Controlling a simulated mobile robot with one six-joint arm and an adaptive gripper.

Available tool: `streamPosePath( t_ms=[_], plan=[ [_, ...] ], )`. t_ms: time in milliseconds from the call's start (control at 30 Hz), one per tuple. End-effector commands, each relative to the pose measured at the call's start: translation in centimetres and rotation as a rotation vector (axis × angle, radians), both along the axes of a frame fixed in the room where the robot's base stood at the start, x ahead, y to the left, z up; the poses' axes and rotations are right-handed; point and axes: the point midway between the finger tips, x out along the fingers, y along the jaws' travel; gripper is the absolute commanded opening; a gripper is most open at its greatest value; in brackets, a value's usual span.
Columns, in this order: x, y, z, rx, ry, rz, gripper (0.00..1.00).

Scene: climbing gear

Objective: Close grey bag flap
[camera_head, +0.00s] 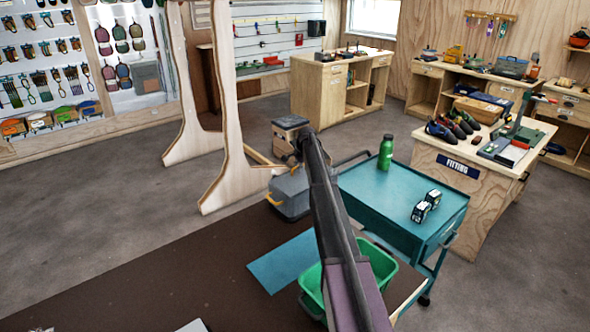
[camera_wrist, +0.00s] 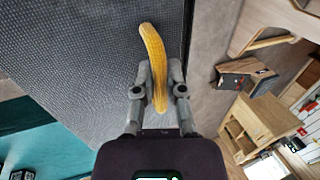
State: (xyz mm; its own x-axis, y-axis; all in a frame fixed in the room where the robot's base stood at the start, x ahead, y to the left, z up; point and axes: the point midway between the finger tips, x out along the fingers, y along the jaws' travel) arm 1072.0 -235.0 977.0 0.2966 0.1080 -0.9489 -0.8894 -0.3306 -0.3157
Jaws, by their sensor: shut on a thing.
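The grey bag (camera_head: 290,194) stands on the floor beside the teal cart, partly hidden behind my arm in the head view. A yellow strap shows at its left side. In the wrist view a grey woven surface, which looks like the bag's flap (camera_wrist: 80,60), fills the upper left. A curved yellow pull loop (camera_wrist: 152,50) lies over its right part. My gripper (camera_wrist: 158,88) is shut on this loop, one finger on each side. My gripper is not clear in the head view. How far the flap is open cannot be told.
The teal cart (camera_head: 375,205) holds a green bottle (camera_head: 385,152) and a black-and-white item (camera_head: 426,206). A green bin (camera_head: 398,285) sits near my arm. A wooden frame (camera_head: 235,170) stands left of the bag. The grey floor at left is clear.

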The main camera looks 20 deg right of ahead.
Motion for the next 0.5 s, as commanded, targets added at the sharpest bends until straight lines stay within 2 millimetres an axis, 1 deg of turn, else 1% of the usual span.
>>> streamPosePath(
  t_ms=[233,267,300,333,367,500],
  plan=[
    [-0.16,0.21,-0.07,-0.001,0.004,0.003,0.00],
    [-0.15,0.23,-0.07,-0.001,0.004,0.003,0.24],
    [-0.15,0.25,-0.07,-0.001,0.004,0.003,0.35],
    [-0.15,0.28,-0.07,-0.001,0.004,0.003,0.44],
    [-0.13,0.28,-0.06,-0.001,0.004,0.003,0.51],
    [-0.07,0.34,-0.05,0.000,0.002,0.003,0.51]
  ],
)
